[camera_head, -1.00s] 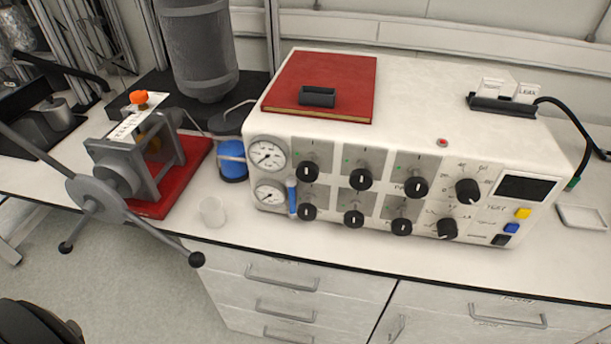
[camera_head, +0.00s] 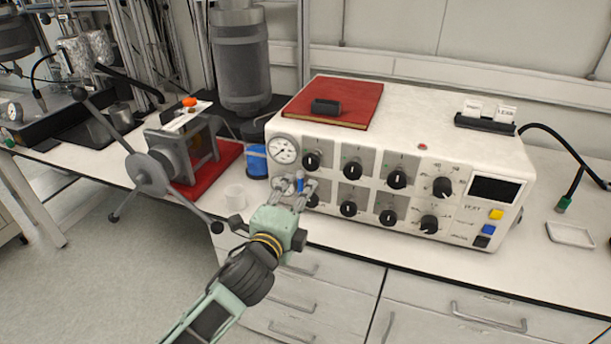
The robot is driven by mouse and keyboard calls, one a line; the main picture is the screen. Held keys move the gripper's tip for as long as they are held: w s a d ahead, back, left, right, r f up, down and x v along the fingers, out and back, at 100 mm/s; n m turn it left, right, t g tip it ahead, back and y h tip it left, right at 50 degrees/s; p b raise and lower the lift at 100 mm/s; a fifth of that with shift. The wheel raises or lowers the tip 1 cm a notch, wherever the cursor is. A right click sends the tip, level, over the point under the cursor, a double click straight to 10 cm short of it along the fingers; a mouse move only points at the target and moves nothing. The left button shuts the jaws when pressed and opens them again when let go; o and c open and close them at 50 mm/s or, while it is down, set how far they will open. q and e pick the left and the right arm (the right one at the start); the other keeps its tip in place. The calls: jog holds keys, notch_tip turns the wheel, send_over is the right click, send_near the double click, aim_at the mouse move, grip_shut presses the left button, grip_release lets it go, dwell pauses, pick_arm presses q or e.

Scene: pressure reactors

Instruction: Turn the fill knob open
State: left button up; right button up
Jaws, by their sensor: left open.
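The white control box (camera_head: 450,110) stands on the bench with two rows of black knobs on its front panel. The upper row has knobs at left (camera_head: 312,161), middle (camera_head: 352,170) and right (camera_head: 396,179). In the lower row, the left knob (camera_head: 312,200) is partly hidden behind my gripper; others show at middle (camera_head: 348,209) and right (camera_head: 388,217). The labels are too small to read, so I cannot tell which is the fill knob. My left gripper (camera_head: 300,186) is open in front of the panel's lower left corner, by a small blue part; contact is unclear. My right gripper is out of view.
A red book (camera_head: 345,98) lies on the box. Drawers (camera_head: 470,310) are below.

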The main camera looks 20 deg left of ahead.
aim_at(310, 169)
pick_arm(q)
jog(key=shift+m+t, duration=0.5)
jog(key=shift+m, duration=0.2)
jog(key=w+r, duration=0.1)
jog(key=w, duration=0.1)
jog(key=w+r+p, duration=0.1)
jog(key=w, duration=0.2)
jog(key=w+r, duration=0.1)
jog(key=w, duration=0.1)
jog(key=shift+w+d+r, duration=0.3)
jog(key=shift+d+r, duration=0.05)
jog(key=shift+d, duration=0.05)
jog(key=shift+c, duration=0.5)
jog(key=shift+f, duration=0.2)
jog(key=c, duration=1)
